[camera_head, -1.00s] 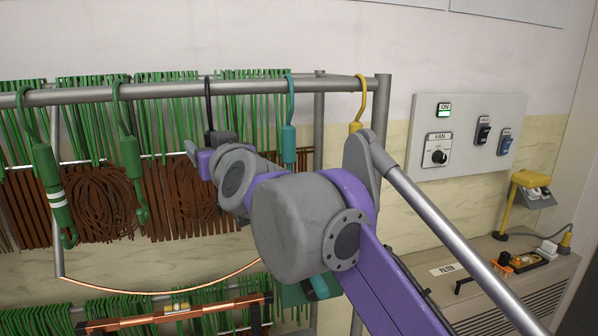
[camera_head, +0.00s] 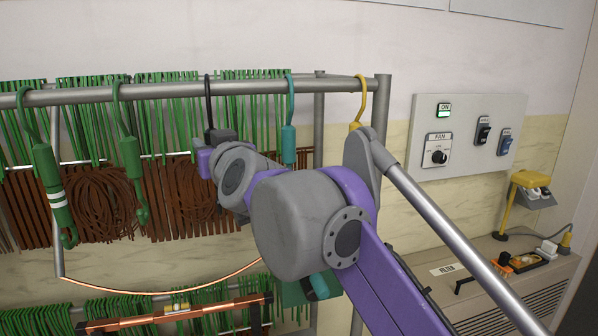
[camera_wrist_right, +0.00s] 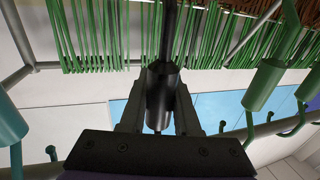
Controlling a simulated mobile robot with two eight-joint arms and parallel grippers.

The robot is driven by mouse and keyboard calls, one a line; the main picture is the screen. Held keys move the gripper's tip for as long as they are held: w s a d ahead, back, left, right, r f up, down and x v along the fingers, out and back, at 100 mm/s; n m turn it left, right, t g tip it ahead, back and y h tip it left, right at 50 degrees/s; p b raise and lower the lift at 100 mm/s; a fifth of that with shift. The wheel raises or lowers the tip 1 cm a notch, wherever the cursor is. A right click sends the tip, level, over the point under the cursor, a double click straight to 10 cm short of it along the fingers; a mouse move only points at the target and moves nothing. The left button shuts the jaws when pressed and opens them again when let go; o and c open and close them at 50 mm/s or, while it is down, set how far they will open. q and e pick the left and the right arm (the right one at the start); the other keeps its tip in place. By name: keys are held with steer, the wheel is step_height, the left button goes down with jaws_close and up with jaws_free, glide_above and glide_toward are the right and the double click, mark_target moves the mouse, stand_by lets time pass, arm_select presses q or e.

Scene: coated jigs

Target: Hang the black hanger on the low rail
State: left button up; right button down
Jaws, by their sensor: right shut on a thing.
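The black hanger's thin hook (camera_head: 208,105) reaches up to the grey rail (camera_head: 255,87), between a green hanger (camera_head: 131,160) and a teal hanger (camera_head: 289,143). Its top is at the rail; I cannot tell whether the rail bears it. My right gripper (camera_head: 213,143) is just below the rail, shut on the hanger's body, which is mostly hidden in the head view. In the right wrist view the black cylindrical body (camera_wrist_right: 161,92) stands between the fingers of my right gripper (camera_wrist_right: 158,122). My left gripper is not in view.
A green hanger with white bands (camera_head: 52,190) hangs at the left. A yellow hanger (camera_head: 358,105) hangs near the rail's right post (camera_head: 383,105). Green and brown strips hang behind. A copper-coloured bar (camera_head: 225,304) lies lower down. A switch panel (camera_head: 460,135) is on the wall.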

mark_target(207, 132)
steer(key=shift+r+p, duration=0.3)
steer(key=shift+r, duration=1.25)
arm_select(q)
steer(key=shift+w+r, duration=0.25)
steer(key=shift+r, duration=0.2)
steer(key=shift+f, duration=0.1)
arm_select(e)
steer(key=shift+s+d+f+b, duration=0.1)
steer(key=shift+s+d+b, duration=0.1)
steer(key=shift+s+b, duration=0.35)
steer(key=shift+s+d+b, duration=0.15)
steer(key=shift+s+b, duration=0.2)
steer(key=shift+s, duration=0.3)
steer(key=shift+a+b+v, duration=0.15)
steer(key=shift+b+v, duration=0.15)
steer(key=shift+v, duration=0.35)
steer(key=shift+a+b+v, duration=0.15)
steer(key=shift+b+v, duration=0.15)
steer(key=shift+v, duration=0.35)
arm_select(q)
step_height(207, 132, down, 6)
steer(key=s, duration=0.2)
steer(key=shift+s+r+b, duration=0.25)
steer(key=shift+b, duration=0.2)
arm_select(e)
steer(key=shift+s+d, duration=0.2)
steer(key=shift+s, duration=0.55)
steer(key=shift+s+d, duration=0.2)
steer(key=shift+s, duration=0.6)
